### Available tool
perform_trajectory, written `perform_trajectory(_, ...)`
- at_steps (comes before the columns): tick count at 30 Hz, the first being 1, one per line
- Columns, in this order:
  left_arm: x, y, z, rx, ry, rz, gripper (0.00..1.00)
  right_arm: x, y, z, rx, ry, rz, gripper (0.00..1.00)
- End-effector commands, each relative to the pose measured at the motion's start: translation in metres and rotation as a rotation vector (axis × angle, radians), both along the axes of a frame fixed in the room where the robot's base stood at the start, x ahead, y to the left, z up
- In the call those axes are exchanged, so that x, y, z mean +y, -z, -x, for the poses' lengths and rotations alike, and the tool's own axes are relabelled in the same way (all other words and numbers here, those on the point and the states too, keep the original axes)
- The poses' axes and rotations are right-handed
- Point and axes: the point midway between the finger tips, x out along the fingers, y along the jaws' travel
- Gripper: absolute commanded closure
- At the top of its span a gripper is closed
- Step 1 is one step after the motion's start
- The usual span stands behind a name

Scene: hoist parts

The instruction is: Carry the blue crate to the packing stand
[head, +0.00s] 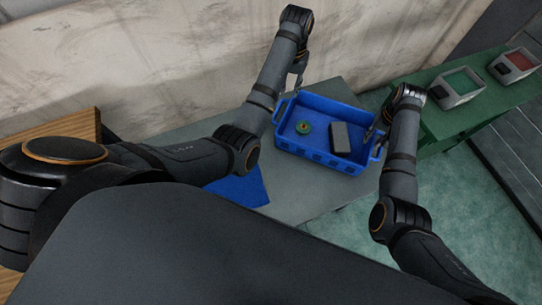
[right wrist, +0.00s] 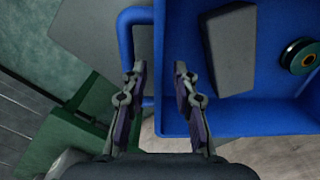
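The blue crate (head: 322,157) stands on a grey table (head: 300,200) in the head view. Inside it lie a green and yellow wheel (head: 303,128) and a dark grey block (head: 340,138). My left gripper (head: 294,86) is near the crate's left end, by the left handle; its fingers are too small to judge. My right gripper (head: 377,132) is at the right end. In the right wrist view its two fingers (right wrist: 160,72) are apart, with the crate's wall and part of the handle (right wrist: 124,45) seen between or below them. I cannot tell whether they touch. Which surface is the packing stand is unclear.
A green bench (head: 440,140) at the right carries two grey bins, one with a green inside (head: 462,82) and one with a red inside (head: 518,62). A blue mat (head: 240,187) lies left of the crate. A wall is behind; green floor is open at the lower right.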

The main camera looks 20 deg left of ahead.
Motion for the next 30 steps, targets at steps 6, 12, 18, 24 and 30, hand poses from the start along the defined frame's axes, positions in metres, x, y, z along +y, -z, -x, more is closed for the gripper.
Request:
perform_trajectory(6,0.0,-0.001,0.0,0.0,0.0,0.0,0.72,0.0,-0.01,-0.001,-0.002,0.0,0.0,0.72)
perform_trajectory(12,0.0,-0.001,0.0,0.0,0.0,0.0,0.72,0.001,-0.055,-0.001,-0.005,0.0,-0.001,0.72)
perform_trajectory(18,0.0,0.0,0.0,0.0,0.0,0.0,0.72,0.0,-0.099,-0.001,-0.003,0.0,0.0,0.72)
perform_trajectory(24,0.0,0.0,0.0,0.0,0.0,0.0,0.72,0.0,-0.118,0.0,0.0,0.0,0.0,0.72)
perform_trajectory(30,0.0,0.0,0.0,0.0,0.0,0.0,0.72,0.0,-0.12,0.0,0.001,0.0,0.0,0.72)
